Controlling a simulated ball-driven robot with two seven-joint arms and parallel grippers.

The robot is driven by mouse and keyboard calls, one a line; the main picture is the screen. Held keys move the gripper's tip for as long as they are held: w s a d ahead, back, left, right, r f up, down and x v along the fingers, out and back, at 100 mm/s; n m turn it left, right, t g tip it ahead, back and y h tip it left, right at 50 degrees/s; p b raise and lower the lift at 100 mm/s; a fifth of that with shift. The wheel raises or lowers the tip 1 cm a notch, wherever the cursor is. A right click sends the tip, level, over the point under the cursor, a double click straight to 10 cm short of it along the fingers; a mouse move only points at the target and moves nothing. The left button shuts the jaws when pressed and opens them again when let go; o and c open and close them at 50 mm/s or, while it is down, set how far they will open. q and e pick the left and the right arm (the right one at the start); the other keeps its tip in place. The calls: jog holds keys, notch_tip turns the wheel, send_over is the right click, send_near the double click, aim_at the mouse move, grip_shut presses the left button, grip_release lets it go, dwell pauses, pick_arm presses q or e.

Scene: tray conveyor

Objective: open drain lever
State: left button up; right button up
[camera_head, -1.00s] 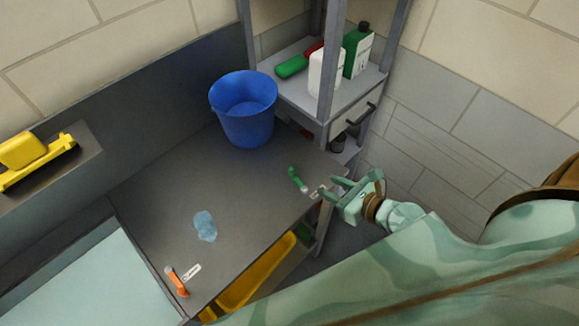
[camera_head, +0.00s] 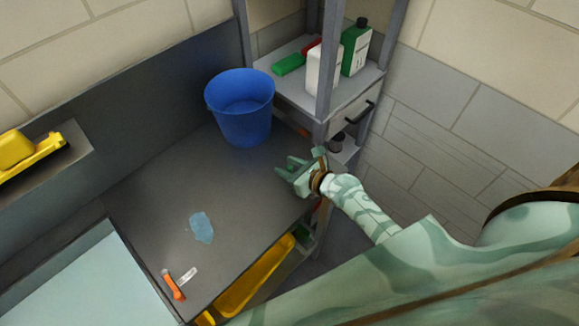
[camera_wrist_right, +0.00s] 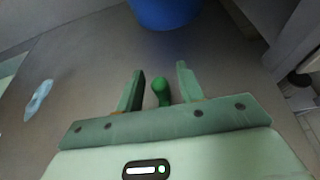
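A green lever (camera_wrist_right: 161,92) stands on the grey counter (camera_head: 250,200); in the head view my right gripper mostly hides it. An orange lever (camera_head: 173,285) is at the counter's front left, with a white label (camera_head: 188,275) beside it, too small to read. My right gripper (camera_head: 281,168) is over the counter's right edge. In the right wrist view (camera_wrist_right: 160,85) its two fingers are open, one on each side of the green lever, with gaps visible on both sides. My left gripper is not in view.
A blue bucket (camera_head: 240,115) stands at the back of the counter. A shelf (camera_head: 300,97) with bottles is behind right. A blue wet-looking patch (camera_head: 201,228) lies mid-counter. A yellow bin (camera_head: 255,275) is under the front edge.

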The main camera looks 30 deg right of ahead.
grip_shut()
jog(key=shift+a+n+y+b, duration=0.2)
jog(key=shift+n+y+b, duration=0.1)
jog(key=shift+n+y, duration=0.15)
jog(key=shift+s+a+n+g+y, duration=0.1)
jog(key=shift+a+n+g+y, duration=0.15)
jog(key=shift+n+g+y, duration=0.15)
grip_release()
jog(key=v, duration=1.6)
jog(key=shift+p, duration=0.35)
